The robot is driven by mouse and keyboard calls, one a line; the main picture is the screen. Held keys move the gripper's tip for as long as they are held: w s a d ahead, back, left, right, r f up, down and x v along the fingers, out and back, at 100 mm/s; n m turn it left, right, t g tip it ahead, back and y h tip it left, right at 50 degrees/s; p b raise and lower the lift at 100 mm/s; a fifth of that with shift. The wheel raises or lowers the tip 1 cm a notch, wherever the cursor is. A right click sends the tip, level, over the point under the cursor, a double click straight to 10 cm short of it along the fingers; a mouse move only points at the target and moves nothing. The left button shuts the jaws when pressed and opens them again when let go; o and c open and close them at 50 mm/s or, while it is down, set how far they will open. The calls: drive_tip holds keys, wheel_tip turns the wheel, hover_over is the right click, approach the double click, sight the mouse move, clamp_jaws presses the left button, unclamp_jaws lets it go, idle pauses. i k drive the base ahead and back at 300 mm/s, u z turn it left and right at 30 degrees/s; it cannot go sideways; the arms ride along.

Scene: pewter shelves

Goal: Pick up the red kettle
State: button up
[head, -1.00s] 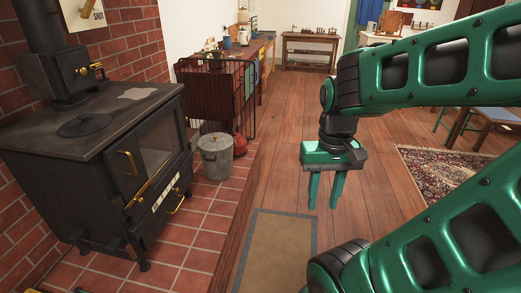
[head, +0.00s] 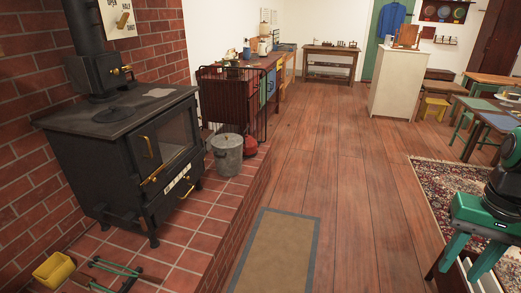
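A round red object, which looks like the red kettle (head: 250,146), sits on the raised tiled hearth. It is just behind and right of a grey lidded metal bucket (head: 228,157), which hides part of its left side.
A black stove (head: 125,150) stands left on the tiled hearth (head: 185,232), with a yellow container (head: 54,270) in front. A dark wire guard (head: 232,105) stands behind the kettle. A mat (head: 276,252) lies on open floor; a patterned rug (head: 440,190) is right.

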sight(250, 148)
drive_tip(key=z, duration=0.25)
drive_tip(key=i, duration=0.9)
drive_tip(key=z, duration=0.35)
drive_tip(key=i, duration=1.15)
drive_tip(key=u, duration=0.5)
drive_tip(key=i, duration=1.2)
drive_tip(key=u, duration=0.8)
drive_tip(key=i, duration=0.45)
drive_tip(key=u, duration=0.15)
